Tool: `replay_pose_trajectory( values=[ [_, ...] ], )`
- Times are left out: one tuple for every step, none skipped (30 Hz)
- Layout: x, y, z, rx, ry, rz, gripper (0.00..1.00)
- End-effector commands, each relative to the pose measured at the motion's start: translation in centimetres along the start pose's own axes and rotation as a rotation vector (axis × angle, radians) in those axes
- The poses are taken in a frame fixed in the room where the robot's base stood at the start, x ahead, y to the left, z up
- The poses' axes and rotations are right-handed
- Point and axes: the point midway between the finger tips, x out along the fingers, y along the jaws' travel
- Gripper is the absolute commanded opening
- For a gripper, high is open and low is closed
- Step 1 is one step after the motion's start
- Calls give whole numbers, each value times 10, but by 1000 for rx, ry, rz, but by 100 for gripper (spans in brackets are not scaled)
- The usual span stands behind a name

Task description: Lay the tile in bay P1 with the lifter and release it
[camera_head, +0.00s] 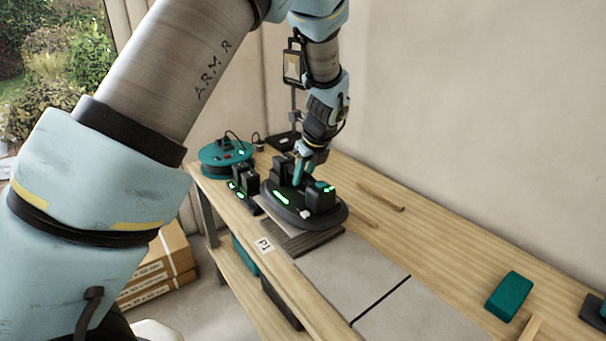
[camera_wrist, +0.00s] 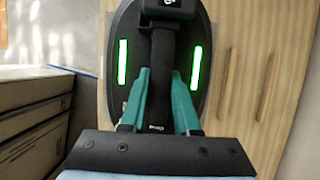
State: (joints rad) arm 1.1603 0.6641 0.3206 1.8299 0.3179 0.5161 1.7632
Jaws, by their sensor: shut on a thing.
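My gripper (camera_head: 303,160) is shut on the handle of the lifter (camera_head: 320,218), a dark oval device with green lights. In the wrist view my teal fingers (camera_wrist: 160,98) close around the black handle of the lifter (camera_wrist: 123,105). A grey tile (camera_head: 272,213) shows only as a thin edge under the lifter; most of it is hidden. Bay P1 (camera_head: 318,241), a dark ridged patch behind the P1 label (camera_head: 265,245), lies below the lifter. I cannot tell whether the tile touches the bed.
Two grey tiles (camera_head: 350,265) lie toward the front right of P1, with a dark joint between them. A teal block (camera_head: 509,296) lies at the right. Thin wooden strips (camera_head: 381,196) lie near the wall side. A teal cable reel (camera_head: 226,158) and a black charger (camera_head: 243,185) stand at the far left.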

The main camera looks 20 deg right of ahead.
Motion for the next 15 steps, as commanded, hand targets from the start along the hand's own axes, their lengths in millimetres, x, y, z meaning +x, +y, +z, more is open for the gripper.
replay_pose_trajectory(
  values=[
    [4, -1, -1, -1, -3, -4, 0],
    [6, -1, -2, -1, -3, -4, 0],
    [9, -1, -3, -1, -3, -4, 0],
    [12, -1, -4, -1, -3, -4, 0],
    [14, -1, -4, -1, -3, -4, 0],
    [17, -1, -6, -1, -4, -3, 0],
    [19, -1, -6, -2, -4, -3, 0],
    [21, -1, -7, -2, -4, -3, 0],
    [24, -1, -8, -2, -4, -3, 0],
    [26, -1, -9, -2, -4, -3, 0],
    [28, -1, -10, -2, -4, -4, 0],
    [31, -1, -11, -2, -3, -4, 0],
    [33, -1, -12, -2, -3, -4, 0],
    [35, -1, -13, -2, -3, -4, 0],
    [38, -1, -14, -2, -3, -4, 0]
  ],
)
